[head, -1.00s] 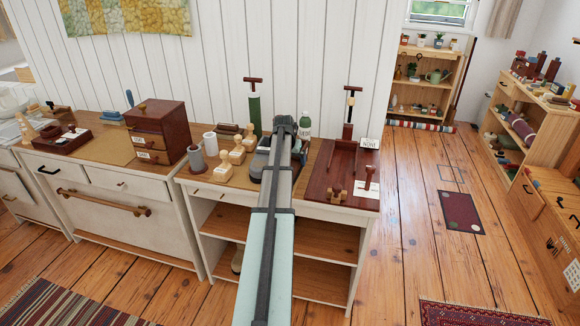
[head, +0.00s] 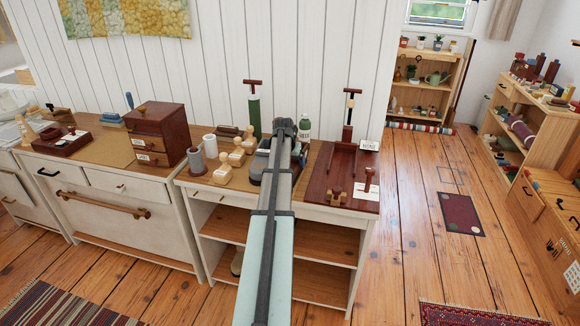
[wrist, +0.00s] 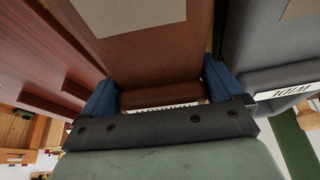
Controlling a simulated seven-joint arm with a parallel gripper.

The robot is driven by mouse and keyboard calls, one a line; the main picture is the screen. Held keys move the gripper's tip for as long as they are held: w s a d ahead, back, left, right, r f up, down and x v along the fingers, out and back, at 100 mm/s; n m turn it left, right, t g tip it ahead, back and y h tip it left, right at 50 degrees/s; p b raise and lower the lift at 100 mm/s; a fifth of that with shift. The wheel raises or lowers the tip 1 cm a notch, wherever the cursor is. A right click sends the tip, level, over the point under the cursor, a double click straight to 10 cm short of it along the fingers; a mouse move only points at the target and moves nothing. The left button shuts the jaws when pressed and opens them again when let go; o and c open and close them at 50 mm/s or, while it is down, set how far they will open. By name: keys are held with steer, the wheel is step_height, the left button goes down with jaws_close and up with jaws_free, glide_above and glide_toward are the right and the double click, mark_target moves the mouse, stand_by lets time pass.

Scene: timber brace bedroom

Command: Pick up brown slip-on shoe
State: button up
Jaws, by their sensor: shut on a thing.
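The brown slip-on shoe (wrist: 155,62) fills the upper middle of the wrist view, with a paler tan patch on it. My gripper (wrist: 159,91) has its blue-tipped fingers on either side of the brown piece and is shut on it. In the head view my gripper (head: 285,128) is over the wooden-topped cabinet, against the white plank wall. My own arm hides the shoe there, so I cannot tell whether it is clear of the surface.
A dark red tray (head: 322,188) stands close on the right, with a label card (head: 369,145) behind it.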

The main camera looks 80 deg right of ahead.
steer(key=shift+r, duration=0.15)
step_height(320, 180, up, 9)
steer(key=shift+f, duration=0.1)
steer(key=shift+s+d+r, duration=0.1)
steer(key=shift+s+r, duration=0.15)
steer(key=shift+r, duration=0.05)
steer(key=s+d+r+m, duration=0.1)
steer(key=s+d, duration=0.1)
steer(key=s, duration=0.9)
steer(key=s+d+m, duration=0.1)
steer(key=s+d, duration=0.2)
steer(key=s, duration=0.7)
steer(key=shift+w+d+f+n, duration=0.2)
steer(key=shift+f+n, duration=0.25)
steer(key=shift+f, duration=1.15)
steer(key=shift+w+d+f+n, duration=0.2)
steer(key=shift+f+n, duration=0.3)
steer(key=shift+f, duration=1.05)
steer(key=shift+w+d+f+n, duration=0.2)
steer(key=shift+f+n, duration=0.25)
steer(key=shift+f, duration=1.15)
steer(key=shift+f, duration=0.1)
steer(key=o, duration=1)
